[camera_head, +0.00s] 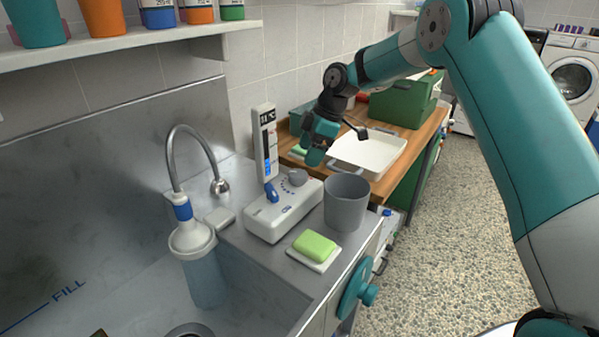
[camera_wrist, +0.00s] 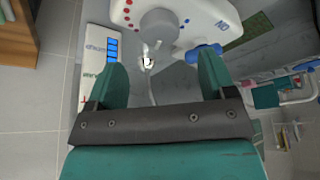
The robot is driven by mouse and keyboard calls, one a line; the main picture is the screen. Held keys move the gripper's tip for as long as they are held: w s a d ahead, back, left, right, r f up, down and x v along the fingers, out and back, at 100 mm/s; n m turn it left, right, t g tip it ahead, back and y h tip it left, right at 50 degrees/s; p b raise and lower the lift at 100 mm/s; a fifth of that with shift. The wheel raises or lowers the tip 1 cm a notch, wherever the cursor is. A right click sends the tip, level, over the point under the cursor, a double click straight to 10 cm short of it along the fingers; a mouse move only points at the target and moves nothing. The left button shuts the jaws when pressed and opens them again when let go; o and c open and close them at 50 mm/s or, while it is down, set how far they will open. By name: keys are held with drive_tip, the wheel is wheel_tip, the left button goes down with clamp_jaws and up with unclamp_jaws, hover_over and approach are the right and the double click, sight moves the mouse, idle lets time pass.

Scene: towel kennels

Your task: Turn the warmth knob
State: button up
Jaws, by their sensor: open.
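The warmth knob is most likely the round grey knob (camera_head: 298,176) on the white control box (camera_head: 283,213) beside the sink. In the wrist view the grey knob (camera_wrist: 158,25) has red dots on its left and blue dots on its right. A blue lever (camera_head: 271,192) stands on the same box, and it also shows in the wrist view (camera_wrist: 203,52). My gripper (camera_head: 314,152) is above and to the right of the box. Its fingers (camera_wrist: 160,78) are open and empty, apart from the knob, which lies ahead of the gap between them.
A tall white display panel (camera_head: 265,145) with a blue bar stands behind the box. A grey cup (camera_head: 346,204) and a green soap (camera_head: 314,245) on a white dish are close on the right and front. The sink tap (camera_head: 172,150) is left. A white tray (camera_head: 368,150) is behind.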

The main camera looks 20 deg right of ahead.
sight(299, 172)
drive_tip(key=p+x, duration=0.1)
drive_tip(key=x, duration=0.6)
drive_tip(key=c, duration=0.9)
